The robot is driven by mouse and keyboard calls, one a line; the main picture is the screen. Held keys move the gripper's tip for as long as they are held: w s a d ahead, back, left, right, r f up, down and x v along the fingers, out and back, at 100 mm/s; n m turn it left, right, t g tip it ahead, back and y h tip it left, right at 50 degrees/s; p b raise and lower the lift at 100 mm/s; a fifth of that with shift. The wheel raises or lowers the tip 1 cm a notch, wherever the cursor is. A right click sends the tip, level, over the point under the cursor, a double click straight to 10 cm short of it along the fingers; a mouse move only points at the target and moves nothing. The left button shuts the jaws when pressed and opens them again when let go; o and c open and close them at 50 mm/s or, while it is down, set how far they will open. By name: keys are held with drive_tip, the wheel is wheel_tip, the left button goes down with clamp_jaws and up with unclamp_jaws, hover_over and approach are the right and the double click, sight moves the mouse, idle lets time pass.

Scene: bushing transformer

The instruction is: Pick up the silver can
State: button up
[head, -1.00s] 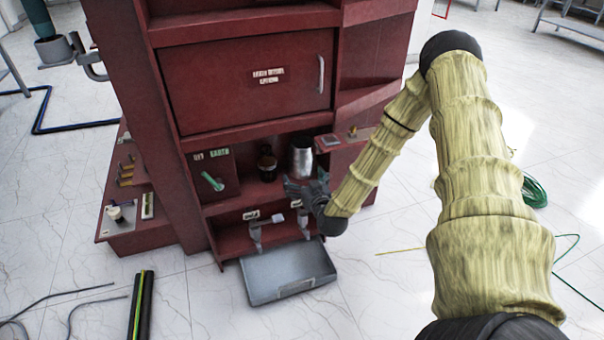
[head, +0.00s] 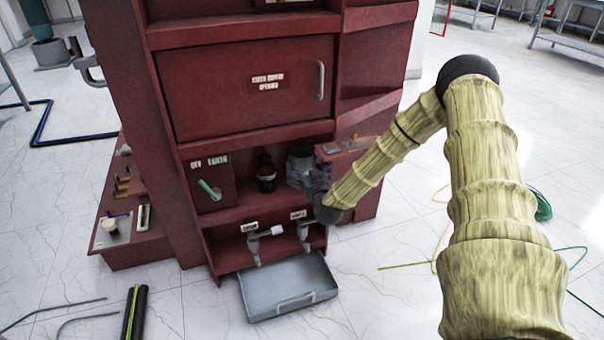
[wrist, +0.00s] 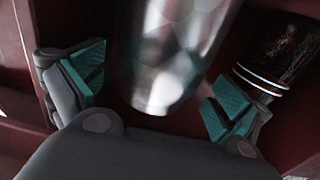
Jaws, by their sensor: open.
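The silver can (head: 300,165) stands on the shelf of the red cabinet, partly hidden behind my gripper (head: 314,180) in the head view. In the wrist view the silver can (wrist: 172,55) is at the upper middle, and its near end lies between the two teal-padded fingers of my gripper (wrist: 155,95). The fingers are open, with a visible gap on each side of the can. The can's far end is cut off by the picture's top edge.
A dark brown bottle (head: 266,173) stands left of the can and shows close to the right finger in the wrist view (wrist: 278,55). The red cabinet (head: 240,95) encloses the shelf. Two taps (head: 253,245) hang below, over a grey tray (head: 285,290).

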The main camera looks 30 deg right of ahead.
sight(299, 152)
drive_tip(key=shift+b+x, duration=0.45)
drive_tip(key=shift+x, duration=1.35)
drive_tip(key=shift+r, duration=0.1)
drive_tip(key=shift+c, duration=0.2)
drive_tip(key=c, duration=1)
drive_tip(key=shift+c, duration=0.2)
drive_tip(key=shift+r, duration=0.15)
